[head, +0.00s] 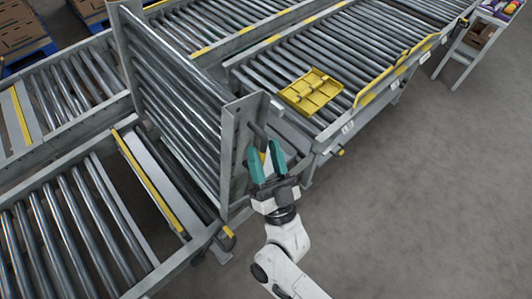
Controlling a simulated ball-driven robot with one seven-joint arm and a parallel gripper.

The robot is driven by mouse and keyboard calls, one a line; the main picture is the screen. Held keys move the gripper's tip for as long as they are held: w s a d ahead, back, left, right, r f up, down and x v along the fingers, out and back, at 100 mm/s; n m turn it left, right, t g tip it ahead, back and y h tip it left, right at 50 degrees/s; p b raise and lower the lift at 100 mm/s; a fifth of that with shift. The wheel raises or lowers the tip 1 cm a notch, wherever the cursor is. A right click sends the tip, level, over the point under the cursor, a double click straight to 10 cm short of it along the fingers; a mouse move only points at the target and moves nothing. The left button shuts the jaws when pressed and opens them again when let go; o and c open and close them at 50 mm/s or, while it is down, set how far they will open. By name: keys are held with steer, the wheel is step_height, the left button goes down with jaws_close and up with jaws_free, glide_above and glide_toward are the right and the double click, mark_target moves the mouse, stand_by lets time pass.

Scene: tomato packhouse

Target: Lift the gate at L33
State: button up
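The gate (186,100) is a roller section of the conveyor line, seen in the head view. It stands raised steeply on its edge, above a gap in the line. Its grey end plate (238,150) faces my side. My gripper (265,160) is right by this plate, with its two teal fingers apart. A small yellow part (263,158) shows between or behind the fingers. I cannot tell whether the fingers touch it or the plate. No L33 label is readable on the gate.
Roller conveyors run on the left (70,235) and right (375,45) of the gate. A yellow tray-like piece (311,92) lies on the right conveyor's rollers. Small white labels line its side frame. Grey floor (430,190) is clear at right. Pallets of boxes stand at upper left.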

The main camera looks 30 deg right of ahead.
steer(key=shift+d, duration=0.15)
steer(key=b+v, duration=0.2)
steer(key=v, duration=0.9)
steer(key=shift+b, duration=0.3)
steer(key=shift+w, duration=0.15)
